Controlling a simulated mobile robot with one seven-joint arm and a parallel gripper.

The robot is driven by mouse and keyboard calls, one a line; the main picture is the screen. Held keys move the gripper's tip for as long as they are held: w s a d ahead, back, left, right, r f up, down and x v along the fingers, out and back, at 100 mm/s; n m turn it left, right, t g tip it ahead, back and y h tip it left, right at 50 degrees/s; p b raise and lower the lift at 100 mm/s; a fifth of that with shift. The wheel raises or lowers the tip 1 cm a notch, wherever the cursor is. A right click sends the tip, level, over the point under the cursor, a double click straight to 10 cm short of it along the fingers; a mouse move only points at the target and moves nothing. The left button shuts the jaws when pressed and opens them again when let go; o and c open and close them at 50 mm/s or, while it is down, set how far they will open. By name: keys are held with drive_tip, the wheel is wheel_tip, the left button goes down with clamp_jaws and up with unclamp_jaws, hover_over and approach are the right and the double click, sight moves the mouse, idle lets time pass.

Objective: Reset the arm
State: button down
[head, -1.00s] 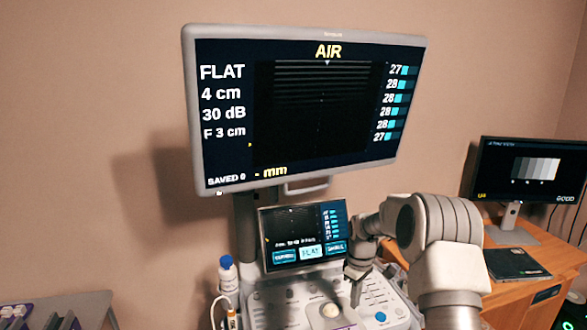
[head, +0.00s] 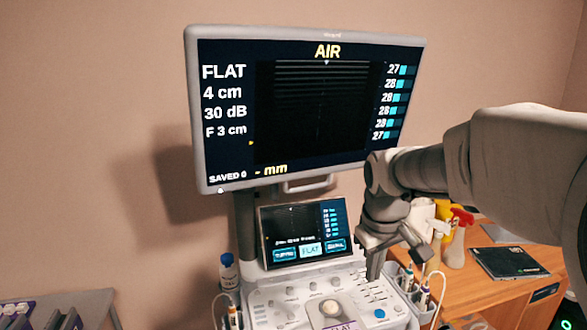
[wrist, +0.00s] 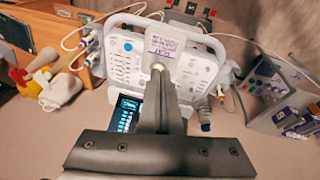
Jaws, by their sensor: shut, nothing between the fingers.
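My arm reaches in from the right in the head view, and my gripper (head: 374,272) points down above the right side of the ultrasound console (head: 290,312). The gripper is shut and empty. In the wrist view my gripper (wrist: 160,72) shows as one closed dark bar in front of the console's panel (wrist: 125,68). I cannot tell its exact height above the panel, but it seems apart from it. The big monitor (head: 310,110) reads AIR, FLAT, 4 cm and 30 dB. The small touchscreen (head: 303,232) below it shows a FLAT button.
Probes stand in holders (head: 425,295) at the console's right. A white and red spray bottle (head: 458,235) and a dark tablet (head: 510,262) are on the wooden desk (head: 500,292). A blue-capped bottle (head: 228,270) is at the console's left. A grey rack (head: 45,315) stands lower left.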

drive_tip(key=s+r+m+t, duration=0.1)
drive_tip(key=s+m, duration=0.1)
drive_tip(key=s, duration=0.8)
drive_tip(key=s+a+r+m+t, duration=0.1)
drive_tip(key=s+m, duration=0.1)
drive_tip(key=s, duration=0.7)
drive_tip(key=shift+s+r+m+t+y, duration=0.15)
drive_tip(key=shift+s+m+t+y, duration=0.15)
drive_tip(key=shift+s, duration=0.05)
